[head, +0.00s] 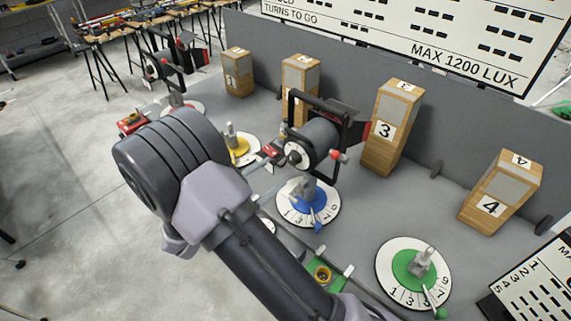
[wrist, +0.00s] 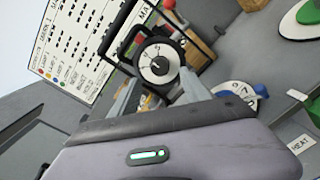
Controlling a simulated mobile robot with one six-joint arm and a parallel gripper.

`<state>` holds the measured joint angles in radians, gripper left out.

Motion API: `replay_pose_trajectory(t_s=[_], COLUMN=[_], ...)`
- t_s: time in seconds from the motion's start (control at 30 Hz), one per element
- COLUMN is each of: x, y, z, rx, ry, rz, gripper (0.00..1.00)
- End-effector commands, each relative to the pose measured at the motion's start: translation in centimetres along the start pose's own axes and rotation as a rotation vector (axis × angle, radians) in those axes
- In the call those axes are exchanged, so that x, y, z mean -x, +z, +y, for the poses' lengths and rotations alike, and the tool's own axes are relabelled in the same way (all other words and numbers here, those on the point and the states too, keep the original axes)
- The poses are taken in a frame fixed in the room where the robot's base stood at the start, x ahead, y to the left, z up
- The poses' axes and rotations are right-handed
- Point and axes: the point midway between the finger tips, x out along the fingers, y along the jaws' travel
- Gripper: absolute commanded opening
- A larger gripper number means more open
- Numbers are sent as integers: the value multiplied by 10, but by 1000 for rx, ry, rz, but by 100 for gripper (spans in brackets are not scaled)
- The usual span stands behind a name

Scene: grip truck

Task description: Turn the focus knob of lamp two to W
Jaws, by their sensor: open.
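A black lamp (head: 322,140) in a square yoke stands over the blue turntable (head: 325,205) in the head view. No label on it tells me its number. Its round white focus dial with a dark centre knob (head: 295,155) faces my arm. In the wrist view the focus dial (wrist: 155,62) is near the top middle, with a dark pointer line; its letters are too small to read surely. My gripper (wrist: 160,76) is open, its two pale fingers on either side of the dial's lower part in the picture. I cannot tell any contact. The head view hides my gripper behind the arm.
Another lamp (head: 165,68) stands at the far left over a red base. Yellow (head: 238,150) and green (head: 410,270) turntables carry bare posts. Numbered wooden blocks, such as block 3 (head: 390,125), line the back. A grey wall (head: 450,130) and a sign (head: 430,35) stand behind.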

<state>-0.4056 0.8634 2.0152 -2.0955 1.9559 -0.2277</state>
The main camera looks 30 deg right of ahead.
Motion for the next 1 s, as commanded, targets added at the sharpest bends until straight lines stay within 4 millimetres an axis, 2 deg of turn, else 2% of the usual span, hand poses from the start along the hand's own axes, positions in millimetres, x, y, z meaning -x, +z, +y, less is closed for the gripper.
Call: replay_pose_trajectory(t_s=[0.03, 0.1, 0.23, 0.4, 0.6, 0.67, 0.9, 1.0], x=[-14, -31, -52, -62, -62, -62, -62, -62], y=[0, 0, 0, 0, 0, 0, 0, 0], z=[-2, -2, -1, 0, 0, 0, 0, 0], rx=[0, 0, 1, 0, 0, 0, 0, 1], ry=[-4, -4, -2, -1, -1, -1, -1, -1], rz=[-2, -3, 0, 0, 0, 0, 0, 0], gripper=[55, 55, 55, 55, 55, 47, 0, 0])
